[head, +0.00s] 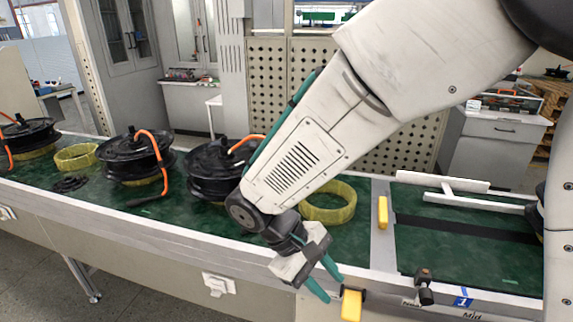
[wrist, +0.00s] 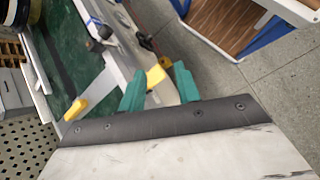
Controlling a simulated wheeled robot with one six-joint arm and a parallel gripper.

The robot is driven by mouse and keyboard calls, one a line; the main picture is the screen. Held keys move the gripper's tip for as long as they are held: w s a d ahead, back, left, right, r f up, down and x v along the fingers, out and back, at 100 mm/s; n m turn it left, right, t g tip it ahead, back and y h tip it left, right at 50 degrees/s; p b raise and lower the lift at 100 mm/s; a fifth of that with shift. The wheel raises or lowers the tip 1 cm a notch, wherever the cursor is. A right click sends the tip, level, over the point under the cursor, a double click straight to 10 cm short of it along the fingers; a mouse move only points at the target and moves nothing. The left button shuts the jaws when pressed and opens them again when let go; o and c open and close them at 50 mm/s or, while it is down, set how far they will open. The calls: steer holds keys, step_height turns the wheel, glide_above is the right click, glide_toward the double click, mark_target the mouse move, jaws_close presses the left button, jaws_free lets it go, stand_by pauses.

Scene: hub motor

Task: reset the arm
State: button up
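My gripper (head: 334,289) hangs at the front edge of the workbench, low in the middle of the head view, with my arm reaching down to it from the upper right. Its two teal fingers are apart with nothing held between them. In the wrist view my gripper (wrist: 160,84) also shows its fingers spread. A yellow block (head: 351,305) on the bench's front edge is close to the fingertips. It shows beyond the finger gap in the wrist view (wrist: 155,76).
Black hub motors (head: 135,157) with orange cables stand along the green bench (head: 100,190) to the left. A yellow ring (head: 330,214) lies behind my gripper. A second yellow block (head: 383,212) sits on the grey divider. White bars (head: 443,182) lie at the right. Floor is open in front.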

steer(key=s+d+r+m+t+y, duration=0.1)
steer(key=s+d+r+m+y, duration=0.2)
steer(key=d+r, duration=0.4)
steer(key=s+d+r+m+t+y, duration=0.2)
steer(key=s+d+r+m+y, duration=0.2)
steer(key=d, duration=0.8)
steer(key=s+r+m, duration=0.2)
steer(key=s+r, duration=0.1)
steer(key=s, duration=0.1)
steer(key=shift+d+r, duration=0.15)
steer(key=shift+s, duration=0.1)
